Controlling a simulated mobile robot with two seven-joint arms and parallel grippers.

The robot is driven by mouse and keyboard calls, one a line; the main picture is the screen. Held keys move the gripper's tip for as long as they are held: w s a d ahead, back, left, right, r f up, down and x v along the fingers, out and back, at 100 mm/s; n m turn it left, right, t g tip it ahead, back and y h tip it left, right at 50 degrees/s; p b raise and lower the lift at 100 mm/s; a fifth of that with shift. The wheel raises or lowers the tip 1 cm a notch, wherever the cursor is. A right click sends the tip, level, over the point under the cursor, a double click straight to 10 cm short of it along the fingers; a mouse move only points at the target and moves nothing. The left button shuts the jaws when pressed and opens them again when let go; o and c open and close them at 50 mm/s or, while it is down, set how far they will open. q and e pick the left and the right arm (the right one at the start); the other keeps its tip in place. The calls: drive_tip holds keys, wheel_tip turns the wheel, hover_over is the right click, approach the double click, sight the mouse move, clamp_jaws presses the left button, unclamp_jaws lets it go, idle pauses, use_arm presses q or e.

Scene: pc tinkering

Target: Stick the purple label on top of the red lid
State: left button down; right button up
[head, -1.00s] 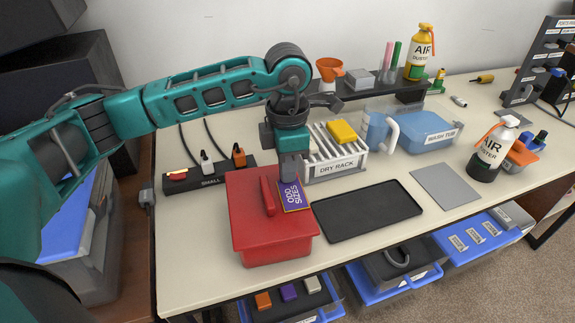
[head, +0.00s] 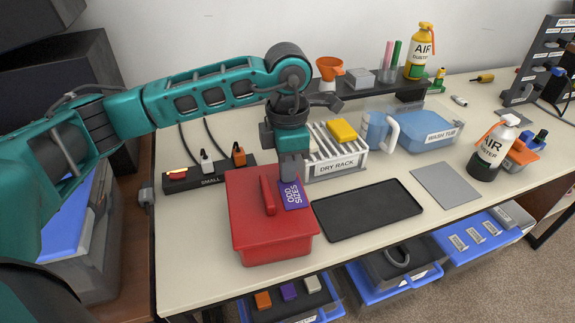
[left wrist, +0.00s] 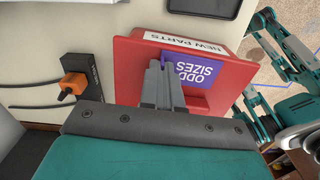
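The red lid (head: 250,205) sits on a red box (head: 275,249) near the table's front left, with a raised handle (head: 267,196) across its middle. The purple label (head: 292,197), printed "ODD SIZES", lies about flat on the lid's top, right of the handle. It also shows in the left wrist view (left wrist: 198,72) over the red lid (left wrist: 127,62). My left gripper (head: 291,180) points down at the label's far edge, its fingers (left wrist: 161,66) close together with the label's edge at their tips. The label's underside is hidden. My right gripper does not show in the head view.
A dry rack (head: 339,168) with a yellow block stands behind the lid. A power strip (head: 210,175) lies to the left. A black tray (head: 367,210) and a grey mat (head: 445,186) lie to the right. Blue bins (head: 385,287) sit below the table edge.

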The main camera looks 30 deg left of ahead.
use_arm(q)
drive_tip(key=c, duration=1.3)
unclamp_jaws()
drive_tip(key=shift+r, duration=0.25)
wheel_tip(320, 180, up, 5)
drive_tip(key=shift+r+p, duration=0.2)
drive_tip(key=shift+p, duration=0.25)
wheel_tip(320, 180, up, 7)
drive_tip(key=shift+f+p, duration=0.1)
drive_tip(key=shift+p, duration=0.25)
